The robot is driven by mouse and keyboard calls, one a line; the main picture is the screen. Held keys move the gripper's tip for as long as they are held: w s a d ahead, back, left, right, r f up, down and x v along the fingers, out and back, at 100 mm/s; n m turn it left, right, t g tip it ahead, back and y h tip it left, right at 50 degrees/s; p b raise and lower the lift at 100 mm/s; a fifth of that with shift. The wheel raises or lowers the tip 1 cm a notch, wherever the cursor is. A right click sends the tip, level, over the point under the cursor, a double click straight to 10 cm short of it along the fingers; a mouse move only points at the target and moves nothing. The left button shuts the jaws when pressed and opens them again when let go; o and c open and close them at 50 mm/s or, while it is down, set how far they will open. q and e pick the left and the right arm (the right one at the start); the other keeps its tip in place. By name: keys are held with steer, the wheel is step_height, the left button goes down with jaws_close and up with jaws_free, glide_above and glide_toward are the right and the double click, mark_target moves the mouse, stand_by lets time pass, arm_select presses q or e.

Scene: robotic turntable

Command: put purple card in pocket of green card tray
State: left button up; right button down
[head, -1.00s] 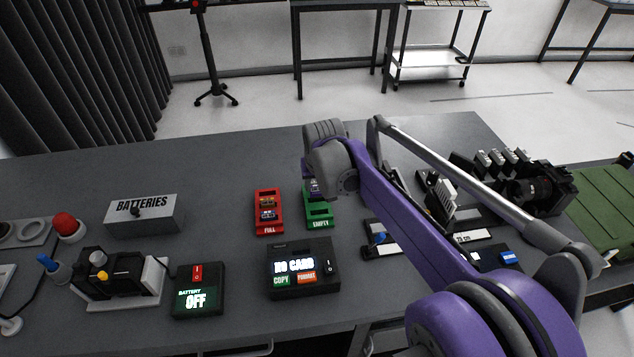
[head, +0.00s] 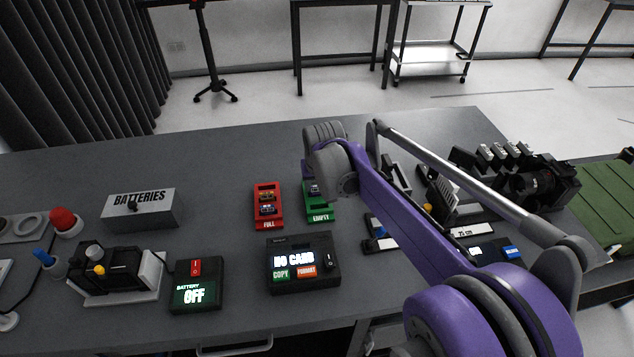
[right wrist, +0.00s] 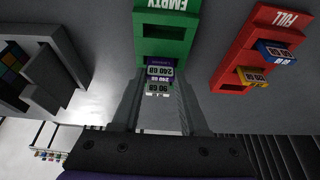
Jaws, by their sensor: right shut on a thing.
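The green card tray (head: 320,214), marked EMPTY, stands on the table beside the red tray. It fills the top middle of the right wrist view (right wrist: 165,48), with a dark pocket opening showing. The purple card (right wrist: 158,71), labelled 240 GB, is at the tray's lower end between my right fingers; it also shows small in the head view (head: 314,189). My right gripper (right wrist: 160,82) is shut on this card, over the green tray. Whether the card is inside the pocket or just above it I cannot tell. My left gripper is not in view.
The red tray (head: 268,218), marked FULL, holds coloured cards close to the left of the green one. A card reader (head: 303,267) showing NO CARD stands in front. A battery box (head: 140,209) and camera (head: 540,185) stand farther out.

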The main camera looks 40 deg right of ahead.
steer(key=shift+f, duration=0.2)
steer(key=shift+c, duration=1.8)
jaws_free()
steer(key=p+v, duration=0.1)
steer(key=v, duration=1)
steer(key=shift+f, duration=0.15)
